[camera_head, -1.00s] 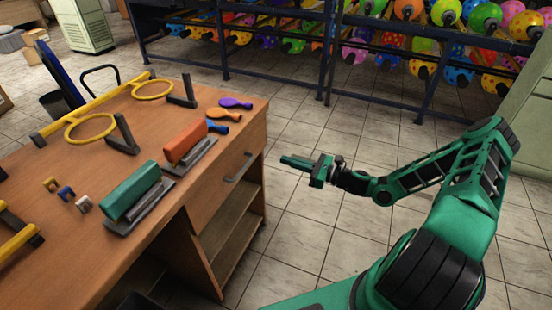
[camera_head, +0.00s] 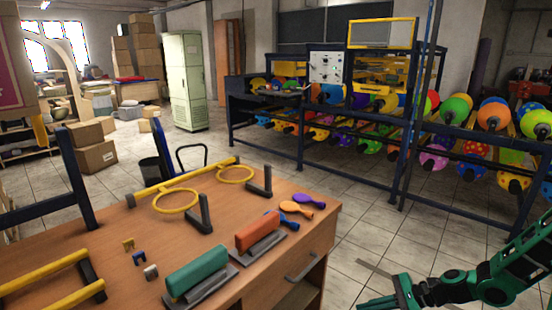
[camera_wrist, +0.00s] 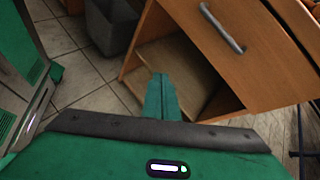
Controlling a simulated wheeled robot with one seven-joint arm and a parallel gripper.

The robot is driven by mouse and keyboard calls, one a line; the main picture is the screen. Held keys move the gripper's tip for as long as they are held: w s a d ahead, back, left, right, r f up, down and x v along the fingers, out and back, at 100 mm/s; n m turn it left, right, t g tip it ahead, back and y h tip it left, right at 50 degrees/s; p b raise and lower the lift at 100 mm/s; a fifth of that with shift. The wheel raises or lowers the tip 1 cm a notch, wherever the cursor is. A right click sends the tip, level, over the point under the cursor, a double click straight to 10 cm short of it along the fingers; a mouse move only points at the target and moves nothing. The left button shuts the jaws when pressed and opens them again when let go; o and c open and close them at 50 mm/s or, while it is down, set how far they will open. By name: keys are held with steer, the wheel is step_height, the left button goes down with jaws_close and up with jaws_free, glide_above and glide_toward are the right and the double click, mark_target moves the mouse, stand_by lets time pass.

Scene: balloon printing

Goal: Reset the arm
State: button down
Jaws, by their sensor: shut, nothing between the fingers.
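My gripper (camera_head: 378,303) is at the lower right of the head view, to the right of the wooden desk and apart from it. My green arm (camera_head: 520,262) reaches in from the right edge. In the wrist view the gripper's green fingers (camera_wrist: 161,98) are together with nothing between them. They point toward the open shelf (camera_wrist: 180,62) under the desk drawer.
The desk (camera_head: 125,245) holds a green-handled block (camera_head: 197,273), an orange-handled block (camera_head: 257,232), yellow rings and uninflated balloons (camera_head: 297,208). A rack of printed balloons (camera_head: 400,170) stands behind. Tiled floor (camera_head: 365,235) lies free between desk and rack.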

steer(key=s+d+r+n+g+h, duration=0.4)
steer(key=s+d+r+n+h, duration=0.35)
steer(key=s+d+r, duration=0.5)
steer(key=s+d+r+n+t+h, duration=0.1)
steer(key=s+r+n+h, duration=0.1)
steer(key=s+r, duration=1.2)
steer(key=shift+s+r+h, duration=0.2)
steer(key=shift+r+h, duration=0.05)
steer(key=shift+h, duration=0.4)
